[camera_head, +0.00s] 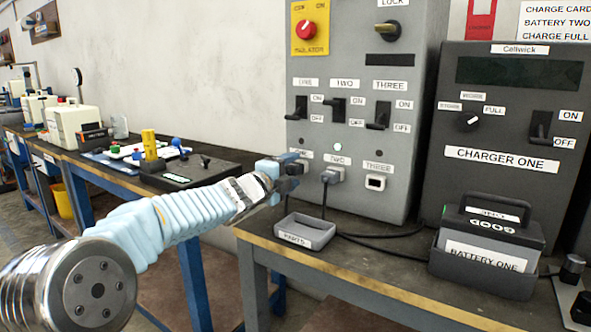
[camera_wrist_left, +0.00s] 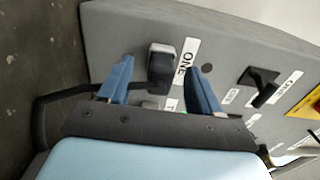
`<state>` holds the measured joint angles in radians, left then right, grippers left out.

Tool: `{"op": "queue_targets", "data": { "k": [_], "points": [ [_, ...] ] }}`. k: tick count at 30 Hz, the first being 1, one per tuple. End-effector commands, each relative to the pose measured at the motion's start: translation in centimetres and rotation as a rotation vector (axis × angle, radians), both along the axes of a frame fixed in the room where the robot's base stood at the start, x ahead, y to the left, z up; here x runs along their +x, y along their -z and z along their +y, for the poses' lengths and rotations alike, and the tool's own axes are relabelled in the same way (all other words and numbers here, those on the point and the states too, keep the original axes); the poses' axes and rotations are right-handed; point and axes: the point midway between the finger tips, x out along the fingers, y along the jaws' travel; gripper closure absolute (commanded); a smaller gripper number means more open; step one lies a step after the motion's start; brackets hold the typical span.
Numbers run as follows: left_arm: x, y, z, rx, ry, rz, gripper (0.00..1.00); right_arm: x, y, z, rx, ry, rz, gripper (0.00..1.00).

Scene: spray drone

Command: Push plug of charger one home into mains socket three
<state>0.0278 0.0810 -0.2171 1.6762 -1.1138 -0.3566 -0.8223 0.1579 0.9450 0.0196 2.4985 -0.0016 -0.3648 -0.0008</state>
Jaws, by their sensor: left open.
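Mains socket three (camera_head: 376,182) is at the lower right of the grey mains panel (camera_head: 355,110), its pale face bare. A dark plug (camera_head: 333,175) with a hanging cable sits in socket two. My left gripper (camera_head: 291,172) is open in front of socket one. In the left wrist view, my left gripper (camera_wrist_left: 158,68) has its blue fingers on either side of a dark plug (camera_wrist_left: 161,62) at the label ONE; I cannot tell whether they touch it. Charger one (camera_head: 500,140) stands right of the panel. I cannot trace which plug is its own.
A grey parts tray (camera_head: 305,232) lies on the bench (camera_head: 365,268) below the sockets, with cables running behind it. Battery one (camera_head: 490,240) sits in a dark cradle in front of charger one. Small dark items (camera_head: 572,268) lie at the right edge.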

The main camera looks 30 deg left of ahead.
Motion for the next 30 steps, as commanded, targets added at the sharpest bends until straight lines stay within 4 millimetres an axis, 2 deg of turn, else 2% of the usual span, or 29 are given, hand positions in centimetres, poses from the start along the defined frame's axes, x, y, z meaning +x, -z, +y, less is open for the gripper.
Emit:
{"op": "queue_targets", "data": {
  "k": [18, 30],
  "points": [
    [-0.02, -0.01, 0.03, 0.000, -0.001, 0.000, 0.36, 0.01, 0.07, -0.01, 0.000, 0.000, 0.000, 0.62],
    [-0.01, -0.01, 0.01, 0.000, 0.000, 0.000, 0.97, 0.01, 0.07, -0.01, 0.000, 0.000, 0.000, 0.62]
  ]
}}
